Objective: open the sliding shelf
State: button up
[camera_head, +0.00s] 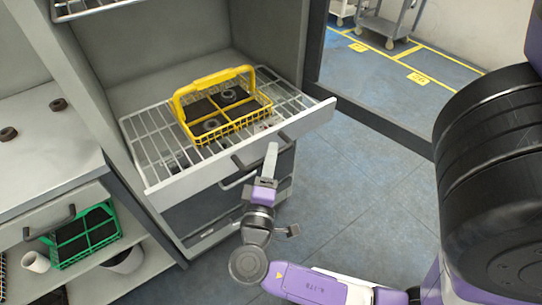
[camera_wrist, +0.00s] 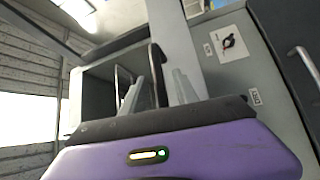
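The sliding shelf (camera_head: 146,150) is a white wire rack with a grey front panel (camera_head: 315,121). In the head view it stands pulled partly out of the grey cabinet. A dark grey handle (camera_head: 248,157) is on its front. My gripper (camera_head: 271,158) is at this handle, its light fingers pointing up across it. In the wrist view my gripper (camera_wrist: 168,80) shows pale fingers apart, with a dark upright bar close by them. I cannot tell whether they grip the handle.
A yellow basket (camera_head: 213,77) with dark round parts stands on the shelf. A green basket (camera_head: 84,237) sits on a lower shelf at left, below a grey counter (camera_head: 45,150). Blue floor (camera_head: 365,195) is free at right.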

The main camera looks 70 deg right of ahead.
jog(key=a+f, duration=0.1)
jog(key=a, duration=0.6)
jog(key=shift+s+b, duration=0.4)
jog(key=shift+s, duration=0.05)
notch_tip(320, 180, down, 10)
jog(key=a+n+t+y, duration=0.1)
jog(key=n+t+y, duration=0.4)
jog(key=y, duration=0.1)
jog(key=s+a+f+t+y, duration=0.2)
jog(key=s+a+f+y, duration=0.2)
jog(key=a+f+y, duration=0.35)
jog(key=s+a+r+m+t+y, duration=0.2)
jog(key=a+r+y, duration=0.1)
jog(key=r, duration=0.6)
jog(key=s+a+r+m+t+y, duration=0.2)
jog(key=a+r, duration=0.3)
jog(key=r, duration=0.4)
jog(key=shift+s+m+t+y+p, duration=0.3)
jog(key=shift+m+t+y+p, duration=0.15)
jog(key=shift+t, duration=0.35)
